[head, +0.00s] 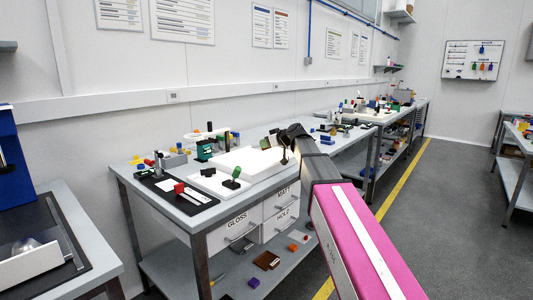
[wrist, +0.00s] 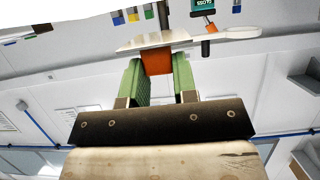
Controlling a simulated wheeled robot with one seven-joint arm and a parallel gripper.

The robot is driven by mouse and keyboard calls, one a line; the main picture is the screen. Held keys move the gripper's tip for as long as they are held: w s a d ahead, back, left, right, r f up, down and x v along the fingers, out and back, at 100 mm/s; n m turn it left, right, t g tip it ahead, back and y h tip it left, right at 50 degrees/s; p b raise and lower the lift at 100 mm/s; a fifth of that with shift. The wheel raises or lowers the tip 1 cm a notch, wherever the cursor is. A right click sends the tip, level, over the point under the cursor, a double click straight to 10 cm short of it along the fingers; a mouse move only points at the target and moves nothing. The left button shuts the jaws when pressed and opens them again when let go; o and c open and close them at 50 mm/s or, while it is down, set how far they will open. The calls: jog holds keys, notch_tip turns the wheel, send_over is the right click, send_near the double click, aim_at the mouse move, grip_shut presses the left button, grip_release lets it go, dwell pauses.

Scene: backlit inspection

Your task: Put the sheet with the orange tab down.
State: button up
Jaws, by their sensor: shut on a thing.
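In the wrist view my gripper (wrist: 157,65) has two green fingers closed on the orange tab (wrist: 156,61). The thin, pale sheet (wrist: 150,41) extends beyond the tab, seen nearly edge-on. In the head view my dark wrist is over the right part of the near bench, close to the white light box (head: 250,163). My fingers are small there and partly hidden by my arm. I cannot make out the sheet clearly in that view, nor tell its height above the bench.
Drawers marked GLOSS, MATT and HOLD (head: 283,212) are below. Another bench (head: 352,135) continues behind.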

aim_at(267, 158)
jog(key=shift+w+f, duration=0.2)
jog(key=shift+f, duration=1.95)
jog(key=o, duration=0.9)
jog(key=v, duration=1.2)
jog(key=shift+r, duration=0.15)
